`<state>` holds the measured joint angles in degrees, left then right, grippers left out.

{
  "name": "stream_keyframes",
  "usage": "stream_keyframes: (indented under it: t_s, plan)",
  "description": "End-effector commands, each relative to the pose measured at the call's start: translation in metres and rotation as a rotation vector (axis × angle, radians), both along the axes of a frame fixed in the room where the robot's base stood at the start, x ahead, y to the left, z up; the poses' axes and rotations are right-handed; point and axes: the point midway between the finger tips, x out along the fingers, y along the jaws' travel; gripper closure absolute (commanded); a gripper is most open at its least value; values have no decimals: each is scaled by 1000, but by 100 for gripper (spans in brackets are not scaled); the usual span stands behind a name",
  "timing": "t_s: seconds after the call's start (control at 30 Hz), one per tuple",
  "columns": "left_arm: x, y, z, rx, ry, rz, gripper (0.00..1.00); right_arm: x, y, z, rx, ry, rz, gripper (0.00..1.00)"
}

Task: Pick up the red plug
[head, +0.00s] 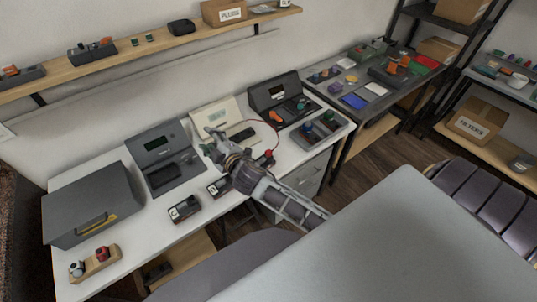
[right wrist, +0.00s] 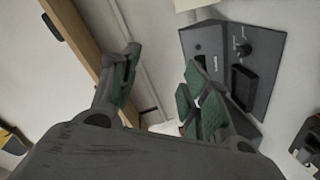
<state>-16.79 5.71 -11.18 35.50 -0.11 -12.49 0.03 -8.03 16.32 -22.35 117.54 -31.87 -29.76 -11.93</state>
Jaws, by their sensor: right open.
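A small red piece that looks like a plug (head: 267,155) is at the end of a thin red cable, close to the right of my right gripper's wrist. My right gripper (head: 213,142) is above the middle of the white bench, its fingers pointing up and left. It is open and empty, with green-padded fingers (right wrist: 158,90) spread apart in the right wrist view. No red plug shows in that view. Another red piece (head: 102,254) stands on a wooden block at the bench's near left. My left gripper is not in view.
A grey meter box (head: 150,143), a cream panel (head: 212,113) and a dark console (head: 272,92) stand along the back of the bench. A dark grey case (head: 90,205) is at left. Small black boxes (head: 184,208) lie near the front edge. A shelf (head: 150,46) runs above.

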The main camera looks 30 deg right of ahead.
Motion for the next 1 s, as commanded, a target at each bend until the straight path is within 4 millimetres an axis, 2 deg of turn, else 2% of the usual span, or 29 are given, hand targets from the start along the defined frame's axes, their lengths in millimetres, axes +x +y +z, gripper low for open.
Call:
stream_keyframes:
  t_s: [0.03,0.2,0.4,0.5,0.77,1.0]
  plan:
    - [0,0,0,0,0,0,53,5,10,15,-38,-60,38,54]
    - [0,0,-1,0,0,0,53,12,47,63,-178,-264,174,54]
    - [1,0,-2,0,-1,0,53,5,93,106,-354,-494,339,54]
    - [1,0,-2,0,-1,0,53,-3,117,121,-446,-604,424,54]
    - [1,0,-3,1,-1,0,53,-34,171,140,-696,-874,653,54]
    - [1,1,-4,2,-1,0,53,-67,207,127,-939,-1089,880,54]
